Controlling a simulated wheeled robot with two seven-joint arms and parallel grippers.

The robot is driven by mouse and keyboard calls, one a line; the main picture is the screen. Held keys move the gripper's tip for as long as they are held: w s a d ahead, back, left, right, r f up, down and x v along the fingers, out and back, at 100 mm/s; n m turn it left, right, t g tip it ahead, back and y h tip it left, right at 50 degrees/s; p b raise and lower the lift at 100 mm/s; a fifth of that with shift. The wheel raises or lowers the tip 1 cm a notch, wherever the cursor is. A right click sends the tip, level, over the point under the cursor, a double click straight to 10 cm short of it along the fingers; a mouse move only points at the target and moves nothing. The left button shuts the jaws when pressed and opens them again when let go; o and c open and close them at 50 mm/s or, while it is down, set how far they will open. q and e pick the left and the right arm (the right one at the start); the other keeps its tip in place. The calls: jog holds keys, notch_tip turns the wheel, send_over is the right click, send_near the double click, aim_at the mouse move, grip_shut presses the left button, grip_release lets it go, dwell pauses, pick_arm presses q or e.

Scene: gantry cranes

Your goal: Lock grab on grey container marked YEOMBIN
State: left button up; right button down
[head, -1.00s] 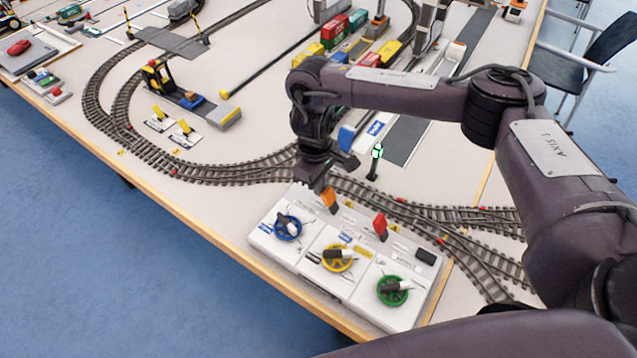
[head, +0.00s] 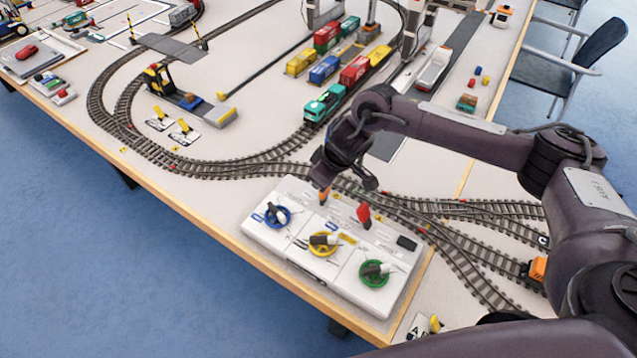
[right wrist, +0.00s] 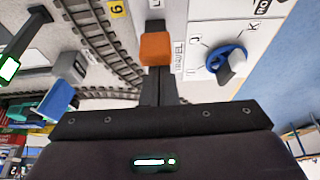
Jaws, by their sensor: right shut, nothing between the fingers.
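My right gripper (head: 345,178) is over the back edge of a white control panel (head: 259,237). Its fingers are shut and empty, close to an orange lever (head: 325,195) that they partly hide in the head view. In the right wrist view, the orange lever (right wrist: 156,48) is just beyond the fingertips (right wrist: 158,80), beside the label TRAVEL; I cannot tell whether they touch. A red lever (head: 364,215) stands to its right. I cannot make out a grey container marked YEOMBIN or its grab. My left gripper is not in view.
The panel carries blue (head: 277,216), yellow (head: 323,243) and green (head: 374,273) wheels. Rail tracks (head: 250,163) pass behind it. A teal engine (head: 325,103) and several coloured wagons stand farther back. An orange vehicle (head: 537,268) is on the right-hand track.

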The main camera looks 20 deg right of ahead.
jog(key=shift+s+d+f+t+y, duration=0.2)
jog(key=shift+s+d+t+y, duration=0.1)
jog(key=shift+s+d, duration=0.25)
jog(key=shift+w+a+r, duration=0.15)
jog(key=shift+w+r, duration=0.05)
jog(key=shift+w, duration=0.05)
jog(key=shift+w+f, duration=0.2)
jog(key=shift+w, duration=0.1)
jog(key=shift+a+r, duration=0.1)
jog(key=shift+a, duration=0.05)
jog(key=shift+r, duration=0.2)
jog(key=shift+s+r+p, duration=0.15)
jog(key=shift+r+p, duration=0.25)
jog(key=shift+p, duration=0.25)
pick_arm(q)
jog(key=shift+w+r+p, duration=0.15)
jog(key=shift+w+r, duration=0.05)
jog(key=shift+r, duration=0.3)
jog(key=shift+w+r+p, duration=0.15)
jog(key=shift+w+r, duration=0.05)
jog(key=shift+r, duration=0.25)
pick_arm(e)
jog(key=shift+r, duration=0.15)
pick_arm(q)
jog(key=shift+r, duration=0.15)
pick_arm(e)
jog(key=shift+r, duration=0.1)
